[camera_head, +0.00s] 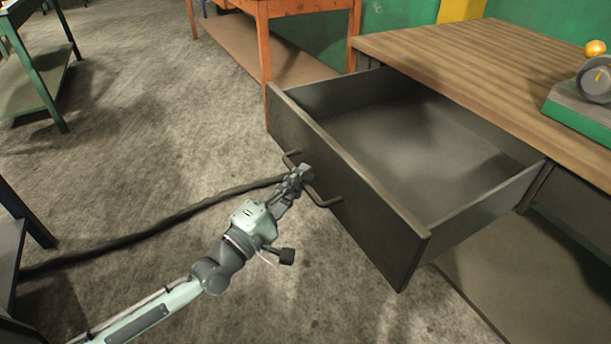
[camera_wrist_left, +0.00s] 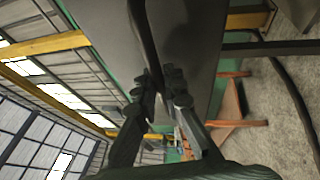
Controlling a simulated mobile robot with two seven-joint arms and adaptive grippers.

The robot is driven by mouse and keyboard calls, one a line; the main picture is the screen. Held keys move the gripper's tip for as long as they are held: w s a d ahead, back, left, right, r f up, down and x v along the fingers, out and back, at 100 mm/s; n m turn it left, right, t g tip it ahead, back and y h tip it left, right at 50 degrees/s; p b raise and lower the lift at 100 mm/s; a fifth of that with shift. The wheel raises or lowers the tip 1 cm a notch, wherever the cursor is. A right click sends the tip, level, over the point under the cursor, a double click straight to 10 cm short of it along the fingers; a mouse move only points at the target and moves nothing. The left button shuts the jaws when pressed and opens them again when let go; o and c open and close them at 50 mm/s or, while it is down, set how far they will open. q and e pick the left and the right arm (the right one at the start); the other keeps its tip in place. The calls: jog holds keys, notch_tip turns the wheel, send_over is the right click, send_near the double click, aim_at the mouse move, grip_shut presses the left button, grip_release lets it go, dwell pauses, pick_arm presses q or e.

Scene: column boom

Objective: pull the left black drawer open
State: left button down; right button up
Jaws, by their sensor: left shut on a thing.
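The left black drawer (camera_head: 345,185) stands far out from under the wooden-topped workbench (camera_head: 480,50), and its inside is empty. Its bar handle (camera_head: 325,200) runs along the front face. My right gripper is not in view.
A grey device on a green base (camera_head: 580,115) stands on the benchtop at the right. An orange table (camera_head: 265,25) is behind the drawer, and a green-framed table (camera_head: 40,75) is at the far left. A dark cable (camera_head: 150,228) crosses the floor. Open floor lies left of the drawer.

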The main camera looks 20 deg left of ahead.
pick_arm(q)
jog(key=shift+s, duration=0.15)
jog(key=c, duration=1.6)
grip_release()
jog(key=shift+a, duration=0.1)
jog(key=v, duration=1.2)
